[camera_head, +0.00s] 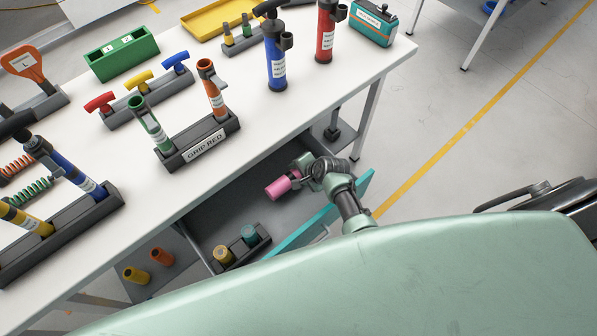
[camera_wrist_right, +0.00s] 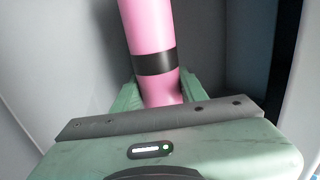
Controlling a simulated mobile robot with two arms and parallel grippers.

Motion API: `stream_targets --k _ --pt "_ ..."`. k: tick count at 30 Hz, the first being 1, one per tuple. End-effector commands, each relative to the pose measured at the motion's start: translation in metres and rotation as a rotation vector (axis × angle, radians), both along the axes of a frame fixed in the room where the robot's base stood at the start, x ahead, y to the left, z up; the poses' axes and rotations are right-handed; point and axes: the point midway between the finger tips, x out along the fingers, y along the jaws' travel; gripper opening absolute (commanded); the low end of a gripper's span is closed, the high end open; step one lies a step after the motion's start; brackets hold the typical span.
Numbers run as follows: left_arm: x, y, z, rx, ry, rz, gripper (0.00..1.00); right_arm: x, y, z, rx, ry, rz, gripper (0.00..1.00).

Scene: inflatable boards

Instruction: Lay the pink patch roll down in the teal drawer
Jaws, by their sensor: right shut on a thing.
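The pink patch roll (camera_head: 279,188) is a pink cylinder with a black band. My right gripper (camera_head: 295,178) is shut on one end of it and holds it over the open drawer. In the right wrist view the roll (camera_wrist_right: 148,40) stands out lengthwise from between the green fingers of the gripper (camera_wrist_right: 158,92). The drawer has a teal front (camera_head: 300,229) and a grey inside, and is pulled out from under the white table. I cannot tell whether the roll touches the drawer floor. My left gripper is not in view.
A dark holder (camera_head: 242,247) with a yellow and a teal roll stands in the drawer's near left part. The white table (camera_head: 330,90) above carries pumps and tool racks. An orange roll (camera_head: 162,257) and a yellow roll (camera_head: 136,275) lie left of the drawer.

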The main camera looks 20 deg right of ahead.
Motion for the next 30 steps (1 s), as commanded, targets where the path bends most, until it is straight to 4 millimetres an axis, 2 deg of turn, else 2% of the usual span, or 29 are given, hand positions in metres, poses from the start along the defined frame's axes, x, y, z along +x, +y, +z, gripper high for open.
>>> stream_targets --k 14,15,17,18,30 --pt "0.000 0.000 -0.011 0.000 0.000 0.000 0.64 0.000 0.000 -0.013 0.000 -0.001 0.000 0.00" --pt "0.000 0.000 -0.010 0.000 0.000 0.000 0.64 0.001 0.000 -0.012 0.000 -0.001 -0.001 0.48" --pt "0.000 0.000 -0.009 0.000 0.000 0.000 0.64 0.000 0.000 -0.012 0.000 -0.001 0.000 0.65" --pt "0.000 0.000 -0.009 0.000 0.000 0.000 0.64 0.000 0.000 -0.012 0.000 0.000 0.000 0.68" --pt "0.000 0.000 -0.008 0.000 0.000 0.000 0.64 -0.007 -0.001 -0.012 -0.001 0.011 0.002 0.68"
